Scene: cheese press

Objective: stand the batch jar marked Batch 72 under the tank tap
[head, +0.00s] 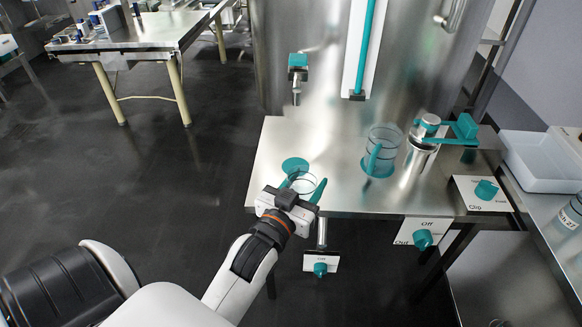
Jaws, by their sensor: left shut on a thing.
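My left gripper (301,189) is shut on a clear open jar (305,182) at the front left of the steel bench. Its teal fingers are on either side of the jar. No label shows on this jar from here, and I cannot tell whether its base touches the bench. The tank tap (297,76), with a teal top and a metal spout, hangs from the tank behind. A round teal pad (294,164) lies on the bench below the tap, just behind the jar. My right gripper is not in view.
A clear jug (385,137) with a teal handle stands on another teal pad. A metal cylinder (421,153) with a teal lever stands right of it. Knobs (422,239) line the front. A labelled jar (570,214), partly cut off, and a white tray (540,162) are at right.

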